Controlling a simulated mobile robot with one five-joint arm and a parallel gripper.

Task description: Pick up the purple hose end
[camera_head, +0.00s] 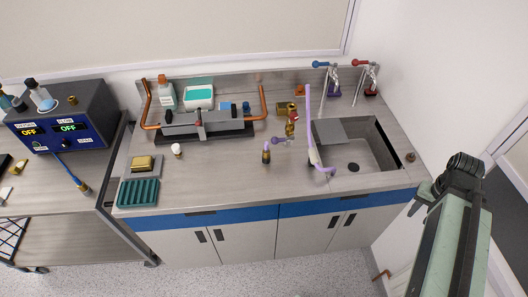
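A pale purple hose (309,120) runs down along the left side of the sink. Its lower part bends right, and one hose end (332,170) lies near the sink's front left corner. The other, upper end is near the back of the counter. My arm stands at the right of the picture, with dark parts of my gripper (418,200) at its left, right of the sink and well apart from the hose. The fingers are too small and overlapped to tell whether they are open.
The sink (385,150) has a grey board (330,131) over its left part. Two taps (333,75) are behind. Front-centre counter is clear.

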